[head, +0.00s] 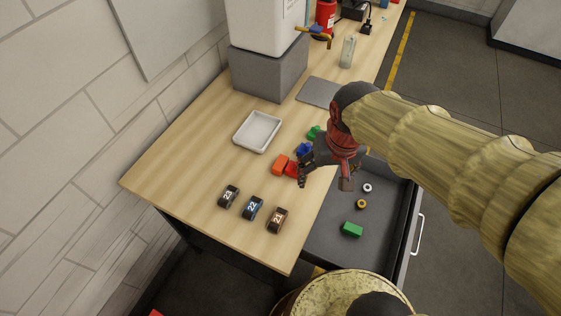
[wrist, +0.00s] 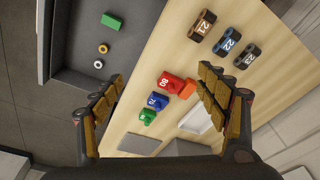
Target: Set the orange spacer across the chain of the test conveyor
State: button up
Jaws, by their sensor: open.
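An orange block (head: 279,164), which looks like the orange spacer, lies on the wooden table beside a red piece (head: 291,170). In the wrist view the orange block (wrist: 188,88) sits right next to the red piece marked 80 (wrist: 168,82), close to the right-hand finger. My gripper (head: 327,178) is open and empty, above the table's edge by the open drawer. In the wrist view my gripper's (wrist: 160,78) two fingers stand wide apart, with the coloured pieces seen between them. I cannot make out a test conveyor or its chain in either view.
Blue (head: 303,150) and green (head: 314,132) pieces lie behind the red one. Blocks marked 23 (head: 228,196), 22 (head: 253,207) and 21 (head: 277,220) stand in front. A white tray (head: 241,147) is left. The open drawer (head: 330,232) holds a green block (head: 351,230) and two rings.

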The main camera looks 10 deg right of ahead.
jog(key=w+a+f+m+g+p, duration=0.3)
jog(key=w+a+f+m+p, duration=0.25)
jog(key=w+f+m, duration=0.55)
jog(key=m, duration=0.8)
send_over(280, 162)
jog(key=s, duration=0.1)
notch_tip(280, 162, down, 3)
jog(key=shift+s+d+f+t, duration=0.1)
jog(key=shift+d+t, duration=0.05)
jog(key=shift+t, duration=0.15)
jog(key=m, duration=0.1)
jog(key=w+m, duration=0.1)
jog(key=m, duration=0.3)
jog(key=shift+w+a, duration=0.2)
jog(key=shift+w, duration=0.1)
jog(key=shift+s+d+f+b, duration=0.1)
jog(key=shift+f+b, duration=0.25)
jog(key=shift+f, duration=1.6)
jog(key=shift+s+f+b, duration=0.1)
jog(key=shift+f+b, duration=0.2)
jog(key=shift+f, duration=1.6)
jog(key=shift+c, duration=0.7)
jog(key=c, duration=1.1)
jog(key=shift+c, duration=0.6)
